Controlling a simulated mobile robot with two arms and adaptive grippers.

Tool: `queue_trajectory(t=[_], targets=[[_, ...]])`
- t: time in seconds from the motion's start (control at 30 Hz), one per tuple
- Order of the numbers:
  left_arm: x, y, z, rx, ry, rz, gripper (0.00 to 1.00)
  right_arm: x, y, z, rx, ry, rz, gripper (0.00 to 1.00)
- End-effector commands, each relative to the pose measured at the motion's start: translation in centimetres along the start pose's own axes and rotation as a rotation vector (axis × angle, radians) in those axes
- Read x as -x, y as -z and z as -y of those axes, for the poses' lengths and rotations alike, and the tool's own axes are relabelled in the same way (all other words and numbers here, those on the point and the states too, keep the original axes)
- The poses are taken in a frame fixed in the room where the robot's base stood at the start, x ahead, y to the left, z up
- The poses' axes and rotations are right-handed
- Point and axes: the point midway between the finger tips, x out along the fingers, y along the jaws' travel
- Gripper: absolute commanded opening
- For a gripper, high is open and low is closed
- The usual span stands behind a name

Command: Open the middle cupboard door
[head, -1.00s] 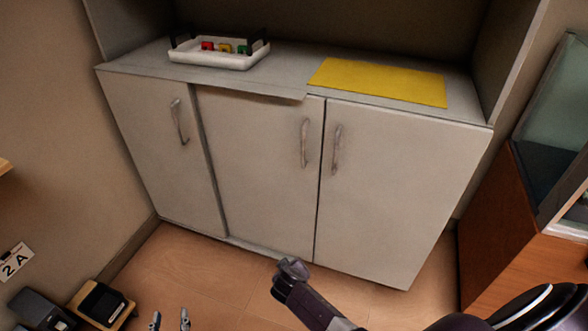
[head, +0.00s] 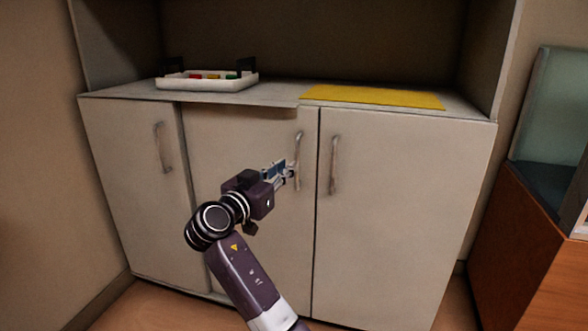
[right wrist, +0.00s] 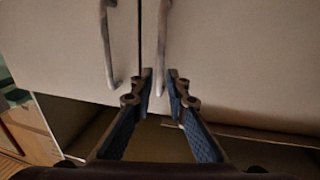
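The middle cupboard door (head: 225,150) is pale grey and closed. Its upright metal handle (head: 298,165) is near the door's right edge. My right gripper (head: 286,175) is just left of this handle at about mid-height, fingers pointing at it. In the right wrist view, which looks upside down, the open fingers (right wrist: 160,75) lie on either side of the middle handle (right wrist: 163,40). I cannot tell whether they touch it. The right door's handle (right wrist: 108,45) is outside the fingers, to the left there. My right forearm hides part of the middle door. My left gripper is out of view.
The left door (head: 140,190) and right door (head: 400,200) are closed. A white tray (head: 205,86) with coloured blocks and a yellow mat (head: 370,97) lie on the counter. A brown cabinet (head: 525,250) stands at the right.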

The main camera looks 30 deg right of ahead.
Motion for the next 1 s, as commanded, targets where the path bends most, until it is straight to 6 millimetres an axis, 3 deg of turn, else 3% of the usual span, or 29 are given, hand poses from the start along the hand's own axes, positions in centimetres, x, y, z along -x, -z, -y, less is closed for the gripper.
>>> queue_trajectory(t=[0.4, 0.77, 0.9, 1.0], targets=[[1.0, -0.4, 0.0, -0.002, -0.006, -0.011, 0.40, -6.1, -0.1, 0.0, 0.005, 0.000, 0.000, 0.14], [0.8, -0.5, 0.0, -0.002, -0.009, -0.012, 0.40, -6.9, -0.1, 0.1, 0.005, 0.002, 0.002, 0.14], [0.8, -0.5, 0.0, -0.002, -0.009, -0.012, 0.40, -6.9, -0.1, 0.1, 0.005, 0.002, 0.002, 0.01], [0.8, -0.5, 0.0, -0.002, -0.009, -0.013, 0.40, -6.9, -0.1, 0.1, 0.005, 0.003, 0.002, 0.00]])
